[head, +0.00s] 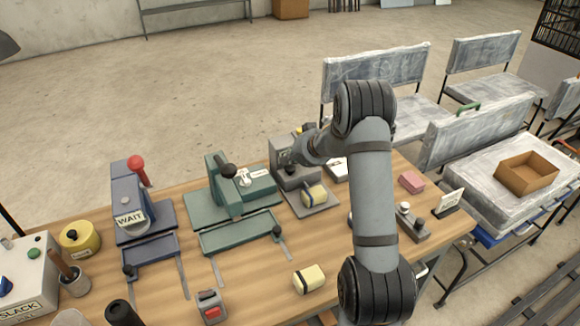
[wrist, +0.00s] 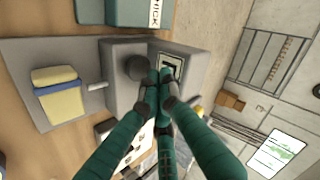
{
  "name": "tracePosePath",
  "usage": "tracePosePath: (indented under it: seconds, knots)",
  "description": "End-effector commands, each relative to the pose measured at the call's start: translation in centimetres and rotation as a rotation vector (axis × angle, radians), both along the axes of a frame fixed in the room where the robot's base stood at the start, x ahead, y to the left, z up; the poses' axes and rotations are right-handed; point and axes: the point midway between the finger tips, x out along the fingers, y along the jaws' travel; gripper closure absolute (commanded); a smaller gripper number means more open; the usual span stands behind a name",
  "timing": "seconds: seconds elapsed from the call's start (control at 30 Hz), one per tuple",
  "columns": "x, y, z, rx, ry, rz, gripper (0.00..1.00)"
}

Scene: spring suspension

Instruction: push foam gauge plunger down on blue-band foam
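The foam gauge (head: 283,149) is a grey upright block on a grey base plate (wrist: 25,70). Its dark round knob (wrist: 138,67) and small display window (wrist: 170,66) show in the wrist view. A short pale plunger rod (wrist: 97,86) points from the block toward the yellow foam with a blue band (wrist: 60,103), with a small gap between them. That foam also lies on the plate in the head view (head: 314,194). My gripper (wrist: 159,80) appears shut and empty, its fingertips together beside the knob; contact cannot be told. In the head view my arm partly hides the gauge top.
Another yellow foam block (head: 309,279) lies at the table front. Green (head: 233,205) and blue (head: 143,215) fixtures stand left. A pink block (head: 411,181) and a small grey device (head: 410,222) are right. Bare wood shows between them.

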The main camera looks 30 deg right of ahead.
Motion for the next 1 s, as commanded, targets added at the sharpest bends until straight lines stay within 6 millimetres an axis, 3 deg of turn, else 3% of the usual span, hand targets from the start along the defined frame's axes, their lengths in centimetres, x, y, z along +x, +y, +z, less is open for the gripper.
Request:
tracePosePath:
  seconds: [0.5,1.0]
  knots:
    - [0.0,0.0,4.8,-0.002,-0.001,0.001,1.0]
    - [0.0,0.0,4.9,0.0,-0.001,-0.001,1.0]
